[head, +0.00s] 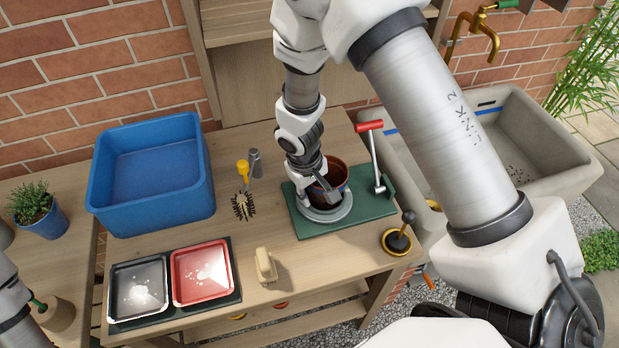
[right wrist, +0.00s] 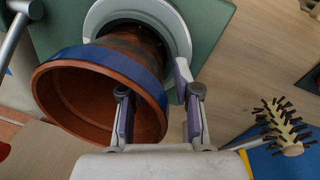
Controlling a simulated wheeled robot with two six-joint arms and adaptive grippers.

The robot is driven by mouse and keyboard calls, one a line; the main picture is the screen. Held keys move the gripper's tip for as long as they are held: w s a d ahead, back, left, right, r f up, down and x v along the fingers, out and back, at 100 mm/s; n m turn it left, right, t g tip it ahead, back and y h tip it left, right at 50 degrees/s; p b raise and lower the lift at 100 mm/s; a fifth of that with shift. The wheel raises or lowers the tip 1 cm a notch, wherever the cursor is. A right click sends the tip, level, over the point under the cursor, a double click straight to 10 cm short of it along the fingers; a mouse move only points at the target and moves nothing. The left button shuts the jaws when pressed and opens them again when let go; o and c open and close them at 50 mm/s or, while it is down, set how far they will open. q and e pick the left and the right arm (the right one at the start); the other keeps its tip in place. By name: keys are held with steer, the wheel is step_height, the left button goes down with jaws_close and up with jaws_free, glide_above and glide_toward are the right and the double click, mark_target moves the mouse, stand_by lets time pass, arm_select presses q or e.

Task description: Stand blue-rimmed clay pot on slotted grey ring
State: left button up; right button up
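The blue-rimmed clay pot (head: 339,172) is at the grey ring (head: 332,217) on the green base, its mouth upward. In the right wrist view the pot (right wrist: 70,70) shows its mouth and blue rim, with its dark lower end inside the ring's (right wrist: 178,32) outline. Its seating is hidden. My right gripper (head: 322,184) is at the pot's near side. In the right wrist view its fingers (right wrist: 155,105) are apart, one inside the mouth and one outside the wall, with gaps beside the wall. My left gripper is out of view.
A red-handled lever (head: 370,126) stands on the green base (head: 374,219), right of the ring. A blue tub (head: 150,215), a brush (head: 243,206), a black-knobbed tool (head: 398,240), a wooden block (head: 265,266) and two trays (head: 203,300) stand around. The sink (head: 560,180) is right.

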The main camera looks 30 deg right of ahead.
step_height(320, 180, up, 11)
steer(key=a, duration=0.1)
steer(key=shift+a+p, duration=0.25)
steer(key=shift+p, duration=0.05)
steer(key=shift+c, duration=0.3)
stand_by(0.6)
